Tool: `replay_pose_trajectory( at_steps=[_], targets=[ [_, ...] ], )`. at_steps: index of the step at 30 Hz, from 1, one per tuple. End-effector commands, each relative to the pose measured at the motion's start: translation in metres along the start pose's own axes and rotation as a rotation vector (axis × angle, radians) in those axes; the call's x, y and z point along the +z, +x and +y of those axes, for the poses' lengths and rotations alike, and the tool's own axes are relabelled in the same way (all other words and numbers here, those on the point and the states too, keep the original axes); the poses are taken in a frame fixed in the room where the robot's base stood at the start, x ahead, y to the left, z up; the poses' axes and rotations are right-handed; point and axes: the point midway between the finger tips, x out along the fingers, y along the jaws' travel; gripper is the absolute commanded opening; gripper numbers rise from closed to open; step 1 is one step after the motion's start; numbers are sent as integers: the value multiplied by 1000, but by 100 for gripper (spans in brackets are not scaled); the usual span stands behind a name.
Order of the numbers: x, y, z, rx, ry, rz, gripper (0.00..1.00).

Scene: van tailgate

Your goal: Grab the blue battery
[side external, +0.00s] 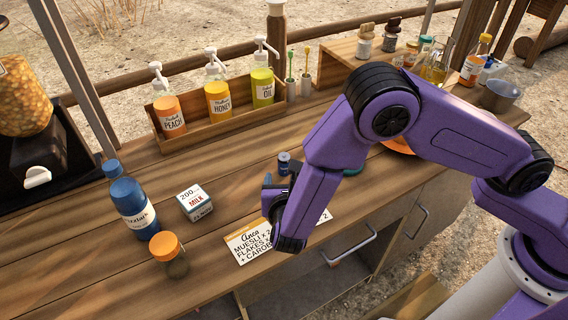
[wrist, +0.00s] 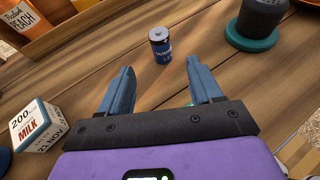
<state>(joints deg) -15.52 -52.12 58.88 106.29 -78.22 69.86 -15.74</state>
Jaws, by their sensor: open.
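The blue battery (wrist: 161,48) stands upright on the wooden counter in the wrist view, a small blue cylinder with a light metal top and white lettering. It lies ahead of my gripper (wrist: 162,82), beyond the fingertips and roughly in line with the gap between them. My gripper is open, with its two blue fingers apart and nothing between them. In the side external view the battery (side external: 284,163) stands just behind my gripper (side external: 268,190). My arm hides part of the counter there.
A milk carton (side external: 195,202), a blue bottle (side external: 131,204) and an orange-lidded jar (side external: 169,253) stand left of my gripper. A wooden rack (side external: 198,127) of pump bottles is behind. A dark cylinder on a teal base (wrist: 257,22) stands right of the battery. A printed card (side external: 247,243) lies near the front edge.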

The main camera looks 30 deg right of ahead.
Motion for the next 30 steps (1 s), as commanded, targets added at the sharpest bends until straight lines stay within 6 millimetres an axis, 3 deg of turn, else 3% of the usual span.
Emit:
replay_pose_trajectory(
  at_steps=[9, 19, 30],
  targets=[
    [0, 59, -1, -4, 1, 1, 64],
    [0, 83, -1, -2, 1, 0, 64],
    [0, 126, -1, -2, 1, 1, 64]
  ],
)
